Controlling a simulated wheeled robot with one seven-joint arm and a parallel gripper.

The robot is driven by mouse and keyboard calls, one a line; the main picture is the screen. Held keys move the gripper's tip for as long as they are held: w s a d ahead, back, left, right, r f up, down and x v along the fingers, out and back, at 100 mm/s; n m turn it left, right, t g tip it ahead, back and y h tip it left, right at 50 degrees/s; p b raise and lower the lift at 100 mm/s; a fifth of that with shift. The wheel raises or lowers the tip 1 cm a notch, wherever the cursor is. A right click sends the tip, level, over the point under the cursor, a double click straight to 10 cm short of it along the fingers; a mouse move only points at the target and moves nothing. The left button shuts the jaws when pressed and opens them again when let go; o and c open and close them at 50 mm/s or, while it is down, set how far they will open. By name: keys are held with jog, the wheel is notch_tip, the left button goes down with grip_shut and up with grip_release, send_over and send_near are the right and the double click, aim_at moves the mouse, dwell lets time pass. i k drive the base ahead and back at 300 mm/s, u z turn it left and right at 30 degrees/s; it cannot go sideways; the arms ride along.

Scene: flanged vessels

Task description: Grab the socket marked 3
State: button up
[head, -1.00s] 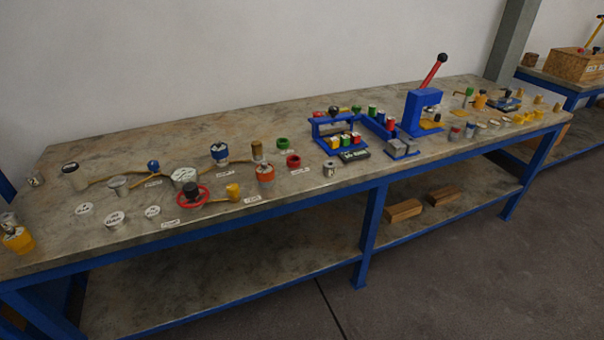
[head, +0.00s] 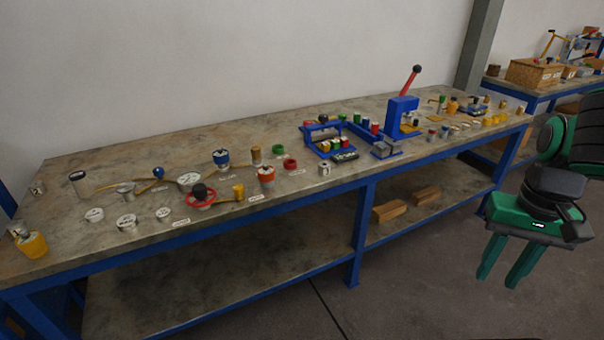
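I cannot make out a socket marked 3. Several small metal cylinders on the workbench could be sockets, but their marks are too small to read. One grey cylinder (head: 324,169) stands near the front edge at the middle, and another (head: 78,184) stands at the left. A small one (head: 38,188) is at the far left. My gripper (head: 507,268) is at the right, in front of the bench and over the floor, pointing down. Its two green fingers are apart with nothing between them. It is well away from everything on the bench.
The long workbench (head: 130,158) has a blue frame and a lower shelf with wooden blocks (head: 390,210). A blue press (head: 402,115) with a red lever stands toward the right, beside a blue rack (head: 322,135). Red, blue and yellow fittings crowd the left half. Grey floor is clear in front.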

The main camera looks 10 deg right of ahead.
aim_at(323, 167)
jog(key=u, duration=0.1)
jog(key=i, duration=1)
jog(key=z, duration=0.1)
